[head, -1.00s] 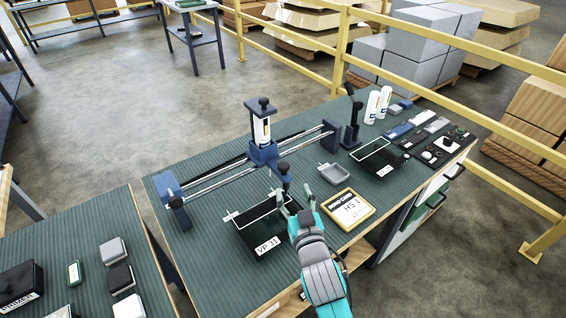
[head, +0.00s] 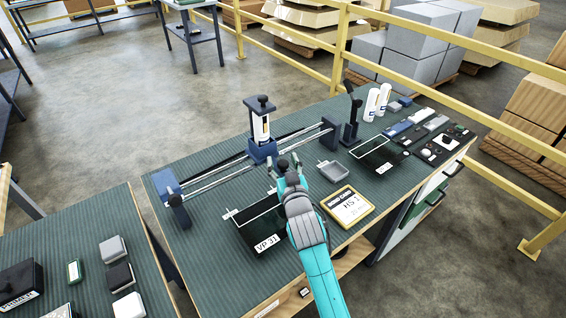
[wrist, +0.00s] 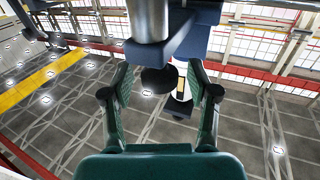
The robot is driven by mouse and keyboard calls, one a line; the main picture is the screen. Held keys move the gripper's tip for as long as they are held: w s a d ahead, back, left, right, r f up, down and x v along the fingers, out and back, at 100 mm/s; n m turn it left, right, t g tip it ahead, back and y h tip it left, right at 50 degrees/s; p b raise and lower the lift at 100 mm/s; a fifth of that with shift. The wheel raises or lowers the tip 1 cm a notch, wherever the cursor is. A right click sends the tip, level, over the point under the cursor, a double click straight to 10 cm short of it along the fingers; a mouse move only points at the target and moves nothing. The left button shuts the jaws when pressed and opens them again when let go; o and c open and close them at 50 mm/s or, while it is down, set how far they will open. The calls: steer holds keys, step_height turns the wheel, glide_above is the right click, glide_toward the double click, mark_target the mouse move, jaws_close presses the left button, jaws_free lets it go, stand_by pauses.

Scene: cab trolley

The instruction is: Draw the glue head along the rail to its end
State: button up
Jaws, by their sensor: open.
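The glue head (head: 262,152) is a blue carriage with an upright white cartridge, a little right of the middle of the rail (head: 218,178), two silver rods. Blue end blocks stand at the left (head: 168,186) and right (head: 331,134). A dark knob (head: 283,164) sticks out from the carriage's front. My gripper (head: 284,167) is open around it. In the wrist view, the knob (wrist: 159,82) hangs below a blue arm (wrist: 190,35), between the open fingers (wrist: 159,92); I see no clear contact.
A black lever post (head: 351,125) and white cartridges (head: 371,105) stand behind the right rail end.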

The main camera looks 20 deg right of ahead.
steer(key=shift+c, duration=0.3)
jaws_close()
